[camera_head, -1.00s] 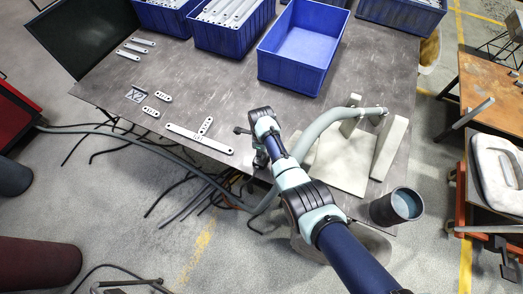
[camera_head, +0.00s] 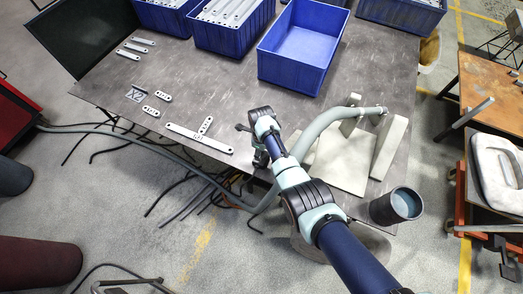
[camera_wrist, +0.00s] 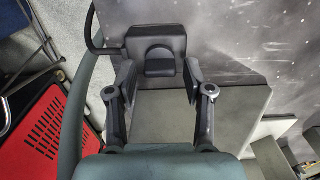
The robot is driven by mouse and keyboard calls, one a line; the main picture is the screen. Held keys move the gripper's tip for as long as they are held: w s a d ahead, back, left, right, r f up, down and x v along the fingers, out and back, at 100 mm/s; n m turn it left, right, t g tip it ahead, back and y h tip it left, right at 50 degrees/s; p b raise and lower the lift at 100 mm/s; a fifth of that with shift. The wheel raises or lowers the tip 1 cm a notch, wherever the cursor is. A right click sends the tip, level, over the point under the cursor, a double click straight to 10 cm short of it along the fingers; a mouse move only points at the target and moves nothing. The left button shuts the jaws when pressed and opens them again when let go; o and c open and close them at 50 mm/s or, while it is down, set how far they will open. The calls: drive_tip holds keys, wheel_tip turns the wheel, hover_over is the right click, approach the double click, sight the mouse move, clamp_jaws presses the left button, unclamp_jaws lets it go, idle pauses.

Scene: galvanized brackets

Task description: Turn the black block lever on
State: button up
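A dark block (camera_wrist: 156,38) with a short black tab (camera_wrist: 160,66) on its near face shows at the upper middle of the wrist view. It looks like the black block lever. My gripper (camera_wrist: 158,78) is open, with one finger on each side of the tab and nothing between them. I cannot tell whether the fingers touch the block. In the head view my gripper (camera_head: 260,158) is low over the table's front edge, partly hidden by my arm. The block cannot be made out clearly there.
The grey table (camera_head: 225,85) carries an empty blue bin (camera_head: 298,82), a bin of metal parts (camera_head: 232,40) and several flat brackets (camera_head: 186,136). A pale panel (camera_head: 392,146) and a dark cup (camera_head: 398,206) are right of my arm. The table's middle is clear.

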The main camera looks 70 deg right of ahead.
drive_tip(key=shift+r, duration=0.1)
wheel_tip(320, 180, up, 12)
idle(0.5)
idle(0.5)
